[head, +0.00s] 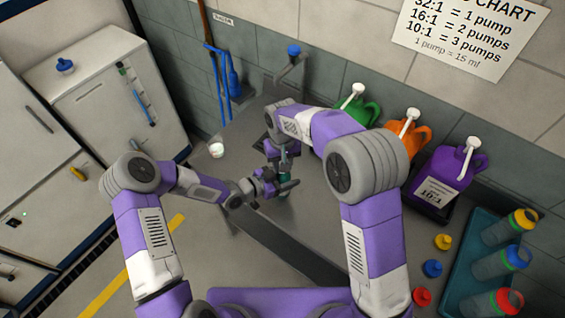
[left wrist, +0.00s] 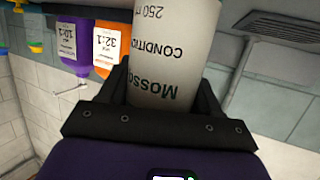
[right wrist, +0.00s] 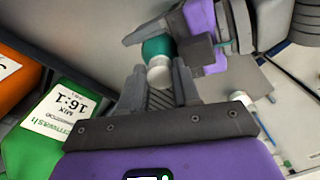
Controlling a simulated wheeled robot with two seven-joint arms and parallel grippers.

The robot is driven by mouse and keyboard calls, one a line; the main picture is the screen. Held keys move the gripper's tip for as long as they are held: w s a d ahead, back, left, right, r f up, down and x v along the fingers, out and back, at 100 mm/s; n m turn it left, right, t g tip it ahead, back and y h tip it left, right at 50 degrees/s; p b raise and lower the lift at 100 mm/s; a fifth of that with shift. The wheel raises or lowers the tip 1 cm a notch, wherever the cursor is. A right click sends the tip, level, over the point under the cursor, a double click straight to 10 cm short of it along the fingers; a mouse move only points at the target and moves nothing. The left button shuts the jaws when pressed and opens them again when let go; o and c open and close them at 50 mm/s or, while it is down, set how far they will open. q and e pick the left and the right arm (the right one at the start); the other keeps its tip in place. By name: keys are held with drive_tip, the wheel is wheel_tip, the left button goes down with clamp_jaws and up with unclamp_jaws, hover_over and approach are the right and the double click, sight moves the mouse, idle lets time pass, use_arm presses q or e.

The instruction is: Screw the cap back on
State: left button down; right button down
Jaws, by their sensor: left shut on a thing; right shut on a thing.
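A pale bottle (left wrist: 165,70) with "CONDITIO…" and "250 ml" printed on it stands between the fingers of my left gripper (head: 285,187), shut on its body. In the right wrist view its teal part (right wrist: 157,45) shows between the left fingers. My right gripper (right wrist: 158,85) is above the bottle, with its fingers shut on a small white cap (right wrist: 159,70). The cap is in line with the teal part and appears to meet it; whether the threads engage is hidden. In the head view the grippers cover most of the bottle and the cap.
Green (head: 358,110), orange (head: 408,135) and purple (head: 445,180) pump jugs line the wall at the right. A teal tray (head: 460,265) with several bottles lies at the lower right, beside loose coloured caps (head: 432,268). A small white cup (head: 216,149) stands to the left of the grippers.

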drive_tip(key=c, duration=0.8)
unclamp_jaws()
drive_tip(key=shift+a+r, duration=0.1)
drive_tip(key=shift+r, duration=2.2)
drive_tip(key=shift+c, duration=0.4)
